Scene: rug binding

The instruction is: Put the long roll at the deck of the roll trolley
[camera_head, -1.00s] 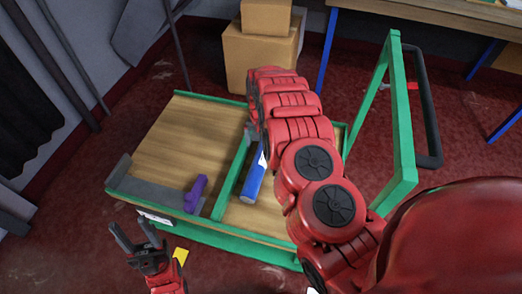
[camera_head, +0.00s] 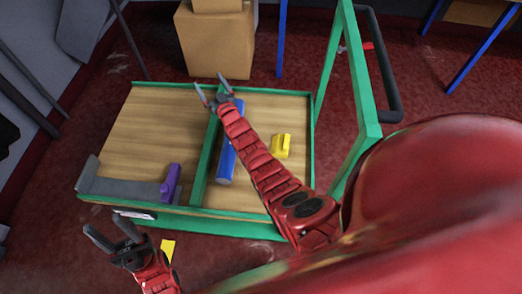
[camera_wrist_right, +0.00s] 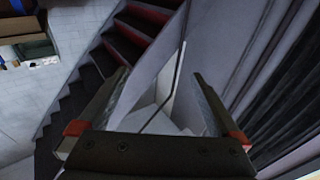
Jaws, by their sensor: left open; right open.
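The long roll is a blue cylinder (camera_head: 227,160). It lies on the wooden deck of the roll trolley (camera_head: 155,125), in the right-hand section, lengthwise beside the green divider (camera_head: 204,165). My right arm crosses in front of part of it. My right gripper (camera_head: 210,82) is open and empty, at or above the roll's far end. In the right wrist view its open fingers (camera_wrist_right: 158,88) have nothing between them. My left gripper (camera_head: 105,226) is open and empty, in front of the trolley's near left corner.
A yellow block (camera_head: 281,146) sits on the deck right of the roll. A purple piece (camera_head: 171,184) stands by a grey bar (camera_head: 120,187) at the near left. The green upright frame (camera_head: 358,75) rises at right. Cardboard boxes (camera_head: 215,42) stand behind the trolley.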

